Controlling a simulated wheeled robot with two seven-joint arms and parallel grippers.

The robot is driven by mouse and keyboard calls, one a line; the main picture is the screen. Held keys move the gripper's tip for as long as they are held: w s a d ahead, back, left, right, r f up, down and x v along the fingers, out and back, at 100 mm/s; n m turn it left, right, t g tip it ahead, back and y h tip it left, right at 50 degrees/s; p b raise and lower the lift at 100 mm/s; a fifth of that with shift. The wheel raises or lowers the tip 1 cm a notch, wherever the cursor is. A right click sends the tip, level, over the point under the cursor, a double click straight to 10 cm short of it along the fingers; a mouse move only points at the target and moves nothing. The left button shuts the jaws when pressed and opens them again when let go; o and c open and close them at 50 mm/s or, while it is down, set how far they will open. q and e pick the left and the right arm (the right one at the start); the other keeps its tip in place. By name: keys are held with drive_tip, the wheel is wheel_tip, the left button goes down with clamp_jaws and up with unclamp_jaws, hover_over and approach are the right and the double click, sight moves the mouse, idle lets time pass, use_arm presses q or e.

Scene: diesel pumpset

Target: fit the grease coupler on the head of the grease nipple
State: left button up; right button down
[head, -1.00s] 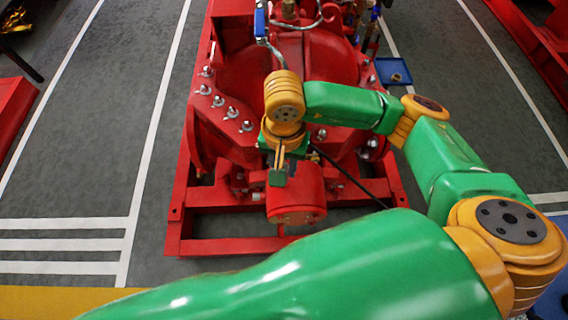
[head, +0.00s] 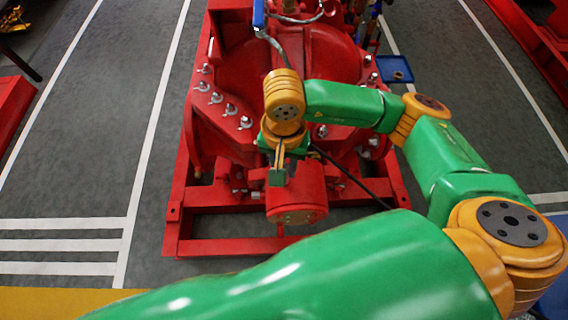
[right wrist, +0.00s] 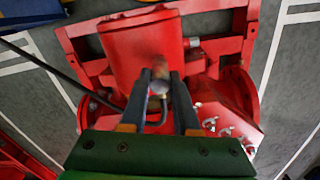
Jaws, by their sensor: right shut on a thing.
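My right gripper (head: 278,180) points down at the near end of the red pumpset (head: 297,207). In the right wrist view its two dark fingers (right wrist: 160,76) are shut on a small silvery piece, apparently the grease coupler (right wrist: 160,87), mostly hidden between them. A thin curved line shows below it. A small blurred knob, perhaps the grease nipple (right wrist: 160,66), lies just beyond the fingertips, before the red cylindrical housing (right wrist: 142,45). I cannot tell whether coupler and knob touch. In the head view both are hidden by my gripper. My left gripper is not in view.
A black hose (head: 350,178) runs from near my gripper down to the right; it also shows in the right wrist view (right wrist: 55,70). Wing-nut studs (head: 231,109) line the red casing. A blue tray (head: 394,70) stands at the right. Grey floor (head: 90,130) at the left is clear.

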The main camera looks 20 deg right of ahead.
drive_tip(key=c, duration=0.6)
unclamp_jaws()
wheel_tip(320, 180, up, 7)
drive_tip(key=shift+r, duration=0.1)
